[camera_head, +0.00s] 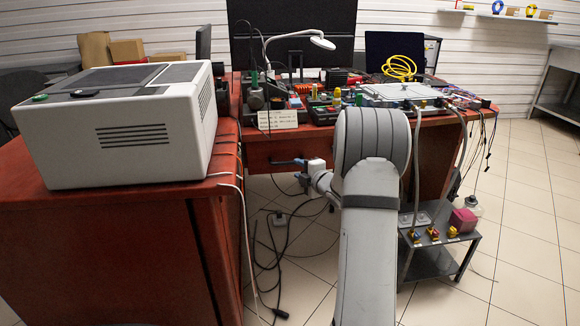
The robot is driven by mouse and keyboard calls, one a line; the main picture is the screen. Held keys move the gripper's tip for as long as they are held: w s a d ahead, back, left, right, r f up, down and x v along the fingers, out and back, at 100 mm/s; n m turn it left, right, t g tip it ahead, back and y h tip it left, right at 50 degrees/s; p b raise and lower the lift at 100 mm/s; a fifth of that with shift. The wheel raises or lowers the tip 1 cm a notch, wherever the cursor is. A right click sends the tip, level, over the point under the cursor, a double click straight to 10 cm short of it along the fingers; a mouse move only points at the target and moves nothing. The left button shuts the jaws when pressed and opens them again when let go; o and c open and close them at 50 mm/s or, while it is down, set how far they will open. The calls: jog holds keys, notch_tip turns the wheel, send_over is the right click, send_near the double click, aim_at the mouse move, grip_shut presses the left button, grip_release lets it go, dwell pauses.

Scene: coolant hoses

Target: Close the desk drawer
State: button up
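The red-brown desk (440,122) stands ahead, with a drawer front (262,155) under its top, left of my arm. The drawer front is partly hidden by my arm and by the side desk. I cannot tell from this angle how far out the drawer stands. My gripper (287,163) is in front of the drawer front, low beside my large grey arm link. A dark bluish bar-like part at its tip points left, near the drawer front. Its fingers are too small to tell whether they are open or touching anything.
A white boxy machine (125,125) sits on the red side desk (110,250) at left. A low grey stand (432,262) with coloured fittings is at right, hoses running up to the desk. Black cables (283,250) lie on the tiled floor. Floor at far right is free.

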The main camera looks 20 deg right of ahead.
aim_at(289, 164)
jog(key=b+x, duration=0.1)
jog(key=x, duration=0.5)
jog(key=shift+a, duration=0.1)
jog(key=shift+c, duration=0.2)
grip_shut()
